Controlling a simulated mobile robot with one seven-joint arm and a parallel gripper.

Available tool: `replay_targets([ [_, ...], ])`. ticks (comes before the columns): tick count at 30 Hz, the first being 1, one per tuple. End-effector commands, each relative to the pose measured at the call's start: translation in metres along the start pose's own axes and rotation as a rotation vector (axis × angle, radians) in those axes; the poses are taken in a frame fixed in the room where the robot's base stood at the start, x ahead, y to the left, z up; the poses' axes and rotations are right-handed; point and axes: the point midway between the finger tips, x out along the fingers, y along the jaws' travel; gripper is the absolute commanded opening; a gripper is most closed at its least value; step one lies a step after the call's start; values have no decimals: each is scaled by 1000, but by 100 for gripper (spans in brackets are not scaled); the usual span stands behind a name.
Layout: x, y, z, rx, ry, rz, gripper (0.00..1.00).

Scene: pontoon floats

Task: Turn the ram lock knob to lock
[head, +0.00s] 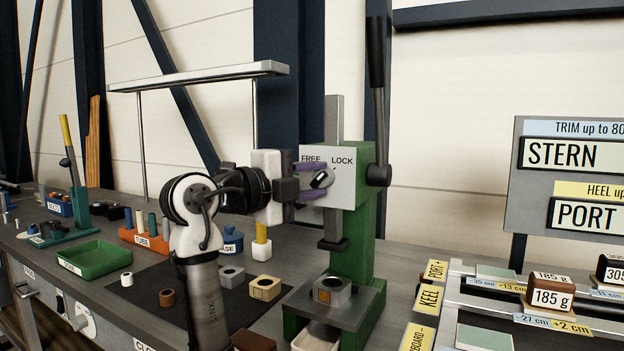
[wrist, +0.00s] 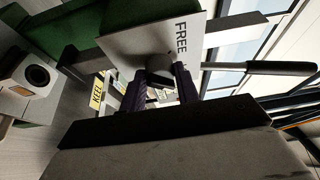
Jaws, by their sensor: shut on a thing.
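The ram lock knob (head: 322,179) is small and dark with a pale mark. It sits on the white plate (head: 343,186) of the green press, below the words FREE and LOCK. Its mark looks slanted, but I cannot tell its exact setting. My gripper (head: 314,182) reaches in from the left, with one purple finger above the knob and one below, shut on it. In the wrist view, the knob (wrist: 160,66) shows between the purple fingers (wrist: 161,84), close to the plate. The fingers partly hide the knob.
The green press (head: 356,235) has a long black lever (head: 377,80) at its right. A block with a dark top (head: 331,291) sits on its base under the ram. A green tray (head: 94,259) and loose blocks lie left. A balance with weights (head: 548,297) stands right.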

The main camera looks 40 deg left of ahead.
Motion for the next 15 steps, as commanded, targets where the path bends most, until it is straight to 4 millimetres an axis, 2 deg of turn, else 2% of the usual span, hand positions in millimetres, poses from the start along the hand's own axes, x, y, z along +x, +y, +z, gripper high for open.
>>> replay_targets([
  [15,0,0,0,29,-1,12,9],
])
